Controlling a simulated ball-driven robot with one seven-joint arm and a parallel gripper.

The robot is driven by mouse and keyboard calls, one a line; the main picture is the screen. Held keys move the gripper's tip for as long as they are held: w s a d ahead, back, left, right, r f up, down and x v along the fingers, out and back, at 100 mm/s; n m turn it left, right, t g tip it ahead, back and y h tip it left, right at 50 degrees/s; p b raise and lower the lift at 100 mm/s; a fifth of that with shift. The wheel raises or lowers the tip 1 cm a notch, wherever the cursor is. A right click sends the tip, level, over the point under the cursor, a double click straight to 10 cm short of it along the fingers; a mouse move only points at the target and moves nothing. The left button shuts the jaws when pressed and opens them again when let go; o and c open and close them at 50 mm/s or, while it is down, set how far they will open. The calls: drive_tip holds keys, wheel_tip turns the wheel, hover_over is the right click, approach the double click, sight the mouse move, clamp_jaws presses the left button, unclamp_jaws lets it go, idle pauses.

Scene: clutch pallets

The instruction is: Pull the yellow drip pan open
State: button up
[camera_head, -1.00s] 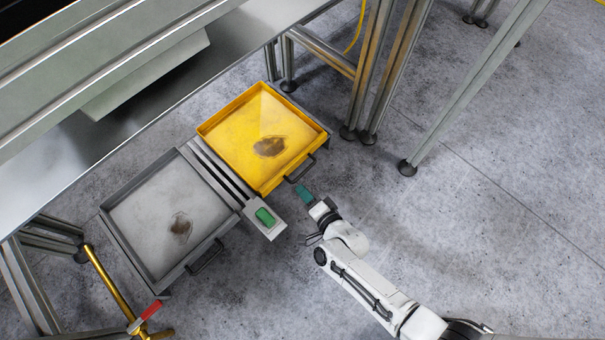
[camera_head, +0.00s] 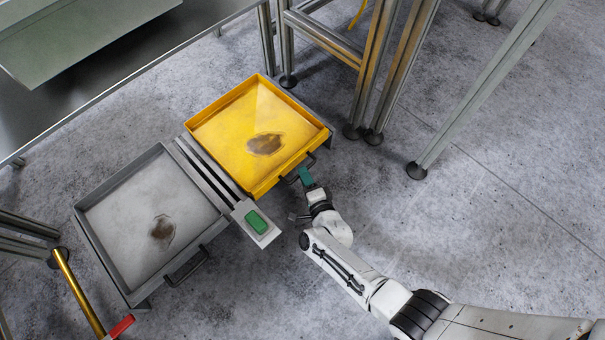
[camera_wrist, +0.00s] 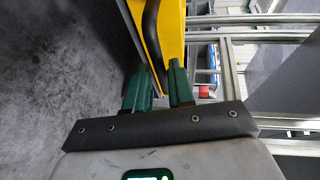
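The yellow drip pan (camera_head: 222,122) is a square tray with a brown stain, on the floor frame at the picture's centre. Its dark handle (camera_head: 292,171) sticks out from the lower right side. I cannot see contact with the handle.
A grey drip pan (camera_head: 125,200) with its own handle (camera_head: 188,267) lies to the left. A plate with a green button (camera_head: 257,222) sits between the pans. Metal legs (camera_head: 375,90) stand behind, right of the yellow pan.

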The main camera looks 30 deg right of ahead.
drive_tip(key=shift+w+d+f+b, duration=0.1)
drive_tip(key=shift+w+f+b, duration=0.1)
drive_tip(key=shift+w, duration=0.4)
drive_tip(key=shift+w+f+b, duration=0.1)
drive_tip(key=shift+w+b, duration=0.1)
drive_tip(key=shift+w, duration=0.4)
drive_tip(key=shift+r, duration=0.1)
drive_tip(key=shift+c, duration=0.3)
clamp_jaws()
